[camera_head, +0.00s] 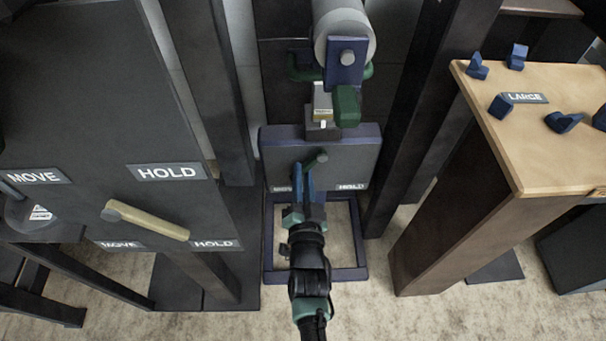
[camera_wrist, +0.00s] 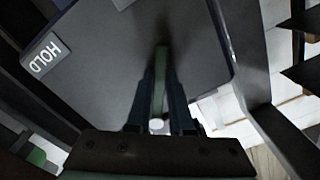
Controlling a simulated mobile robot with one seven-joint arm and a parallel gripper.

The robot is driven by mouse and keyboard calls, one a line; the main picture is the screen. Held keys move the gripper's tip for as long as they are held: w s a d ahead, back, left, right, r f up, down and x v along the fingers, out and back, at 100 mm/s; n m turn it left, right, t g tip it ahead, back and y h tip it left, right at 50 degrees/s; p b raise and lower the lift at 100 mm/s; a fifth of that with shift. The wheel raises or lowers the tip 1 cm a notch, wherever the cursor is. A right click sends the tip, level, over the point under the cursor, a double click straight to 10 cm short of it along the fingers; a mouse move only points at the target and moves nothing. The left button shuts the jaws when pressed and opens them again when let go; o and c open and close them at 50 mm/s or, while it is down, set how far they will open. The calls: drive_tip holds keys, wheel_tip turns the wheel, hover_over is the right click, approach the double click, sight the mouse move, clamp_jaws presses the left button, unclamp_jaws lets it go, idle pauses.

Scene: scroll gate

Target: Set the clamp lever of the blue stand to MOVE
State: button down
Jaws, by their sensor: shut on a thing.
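The blue stand's grey panel (camera_head: 340,150) is in the middle of the head view, with a HOLD label (camera_head: 352,187) at lower right and a mostly covered MOVE label (camera_head: 281,189) at lower left. The green clamp lever (camera_head: 319,158) hangs from its pivot, largely hidden by my gripper (camera_head: 304,180). In the wrist view the lever (camera_wrist: 160,82) runs between the two fingers of my gripper (camera_wrist: 160,105), which is shut on it. A pale round spot shows between the fingers. The HOLD label (camera_wrist: 46,55) is at upper left there.
Another dark panel (camera_head: 90,90) at left bears a tan lever (camera_head: 148,221) and its own MOVE and HOLD labels. A wooden-topped table (camera_head: 545,150) with small blue pieces stands at right. Dark posts flank the blue stand closely. A grey roller (camera_head: 345,30) sits above it.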

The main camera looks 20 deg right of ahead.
drive_tip(key=shift+f, duration=0.1)
drive_tip(key=c, duration=0.8)
unclamp_jaws()
drive_tip(key=p+v, duration=0.4)
drive_tip(key=v, duration=0.9)
drive_tip(key=shift+p, duration=0.4)
